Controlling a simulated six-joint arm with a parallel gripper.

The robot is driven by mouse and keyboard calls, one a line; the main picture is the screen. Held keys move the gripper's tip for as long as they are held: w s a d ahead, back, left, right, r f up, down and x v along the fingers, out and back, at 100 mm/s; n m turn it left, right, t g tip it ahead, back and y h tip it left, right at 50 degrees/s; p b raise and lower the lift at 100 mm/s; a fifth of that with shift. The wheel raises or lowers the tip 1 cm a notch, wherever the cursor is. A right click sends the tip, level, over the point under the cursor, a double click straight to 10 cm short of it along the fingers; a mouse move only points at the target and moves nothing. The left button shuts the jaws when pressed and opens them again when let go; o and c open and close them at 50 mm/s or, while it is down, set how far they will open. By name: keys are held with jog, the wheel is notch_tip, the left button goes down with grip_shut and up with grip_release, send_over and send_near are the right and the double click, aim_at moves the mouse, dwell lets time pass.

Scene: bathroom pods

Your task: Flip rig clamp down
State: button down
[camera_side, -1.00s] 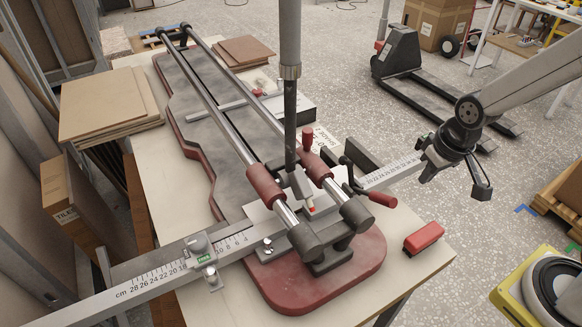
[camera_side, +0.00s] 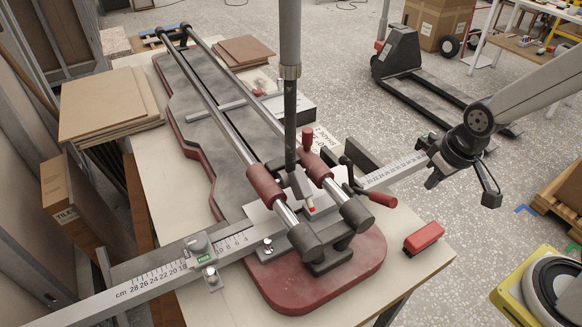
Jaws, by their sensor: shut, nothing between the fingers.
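A tile-cutting rig with a red base (camera_side: 320,285) and two steel rails stands on the table. A long ruler bar (camera_side: 150,286) crosses its near end. A small grey clamp with a green label (camera_side: 203,256) sits on the left part of the bar; I cannot tell for sure whether this is the rig clamp or which way it is flipped. My gripper (camera_side: 436,180) is by that right end, shut and empty. I cannot tell if it touches the bar.
A red-handled lever (camera_side: 370,195) and dark posts rise from the rig. A red block (camera_side: 423,238) lies on the table's right side. Brown boards (camera_side: 110,102) are stacked at the left. A grey vertical pole (camera_side: 290,60) stands mid-view.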

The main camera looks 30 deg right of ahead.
aim_at(395, 207)
jog(key=d+f+m+g+y, duration=0.1)
jog(key=f+m+g+y, duration=0.1)
jog(key=m, duration=0.3)
jog(key=d+f+m+g+y, duration=0.1)
jog(key=f+m+g+y, duration=0.2)
jog(key=f+m+y, duration=0.1)
jog(key=s+d+f+m+g+y, duration=0.1)
jog(key=f+m+g+y, duration=0.1)
jog(key=m, duration=0.4)
jog(key=shift+f+g+y, duration=0.3)
jog(key=shift+f+y, duration=0.5)
jog(key=shift+y, duration=0.2)
jog(key=shift+w+d+f+m+t+y, duration=0.5)
jog(key=shift+m+t+y, duration=0.4)
jog(key=shift+m+y, duration=0.55)
jog(key=shift+w+d+f+m+t+y, duration=0.3)
jog(key=shift+d+f+m+t+y, duration=0.55)
jog(key=shift+m+y, duration=0.6)
jog(key=shift+w+d+f+m+t+y, duration=0.45)
jog(key=shift+m+t+y, duration=0.5)
jog(key=shift+m+y, duration=0.5)
jog(key=shift+w+a+r, duration=0.35)
jog(key=shift+a+r, duration=0.3)
jog(key=shift+a, duration=1.15)
jog(key=shift+w+a+r, duration=0.35)
jog(key=shift+a+r, duration=0.25)
jog(key=shift+a, duration=1.15)
jog(key=shift+w+a+r, duration=0.35)
jog(key=shift+a+r, duration=0.3)
jog(key=shift+a, duration=1.15)
